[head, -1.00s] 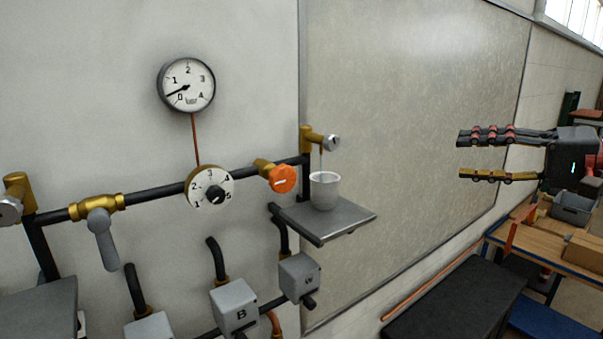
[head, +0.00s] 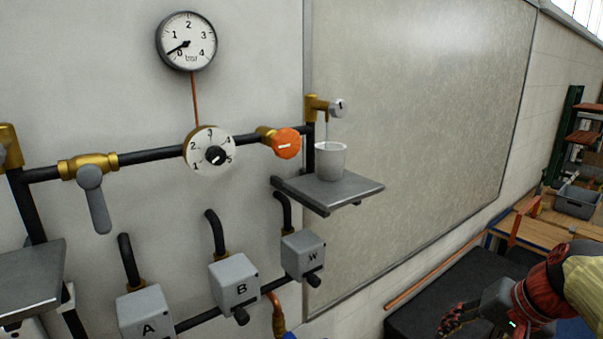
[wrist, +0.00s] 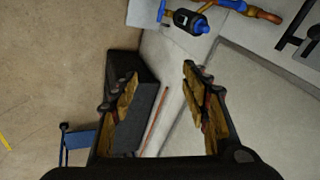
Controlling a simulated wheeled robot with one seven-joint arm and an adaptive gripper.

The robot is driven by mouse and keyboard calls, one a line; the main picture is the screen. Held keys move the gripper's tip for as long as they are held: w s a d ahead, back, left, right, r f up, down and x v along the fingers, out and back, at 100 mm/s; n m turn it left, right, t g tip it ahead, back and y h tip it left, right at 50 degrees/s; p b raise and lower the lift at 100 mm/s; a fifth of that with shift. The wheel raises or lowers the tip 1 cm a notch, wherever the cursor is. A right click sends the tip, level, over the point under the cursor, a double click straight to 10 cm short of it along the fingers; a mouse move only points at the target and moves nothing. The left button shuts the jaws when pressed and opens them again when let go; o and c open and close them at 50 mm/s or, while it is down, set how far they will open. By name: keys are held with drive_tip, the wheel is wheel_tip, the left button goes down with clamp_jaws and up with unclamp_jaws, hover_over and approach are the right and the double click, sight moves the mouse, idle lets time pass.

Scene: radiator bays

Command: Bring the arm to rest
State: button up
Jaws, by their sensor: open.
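My gripper (head: 462,318) is low at the right of the head view, beside the wall bay, over the dark bench. It is partly cut off by the bottom edge. In the wrist view my gripper (wrist: 160,78) shows two spread fingers with brown pads and nothing between them. The fingers point toward the floor and the foot of the wall. The red and yellow arm links behind it are mine.
A white cup (head: 330,162) stands on a grey shelf (head: 350,194) under a brass tap (head: 318,104), with a thin pale stream between. An orange knob (head: 286,143), dial (head: 209,148) and gauge (head: 187,41) are left. A dark bench (head: 425,292) lies below my gripper.

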drive_tip(key=s+a+f+n+b, duration=0.2)
drive_tip(key=s+a+f+b, duration=0.1)
drive_tip(key=f, duration=0.3)
drive_tip(key=s+a+f+n+h+b, duration=0.1)
drive_tip(key=s+a+f+n+b, duration=0.1)
drive_tip(key=s+a+f+b, duration=0.2)
drive_tip(key=s+a+f+n+h+b, duration=0.1)
drive_tip(key=s+a+f+n+b, duration=0.2)
drive_tip(key=f, duration=0.7)
drive_tip(key=s+a+b, duration=0.1)
drive_tip(key=s+b, duration=0.1)
drive_tip(key=b, duration=0.1)
drive_tip(key=shift+s+a+f+t+b, duration=0.2)
drive_tip(key=shift+s+t+b, duration=0.1)
drive_tip(key=shift+t+b, duration=0.1)
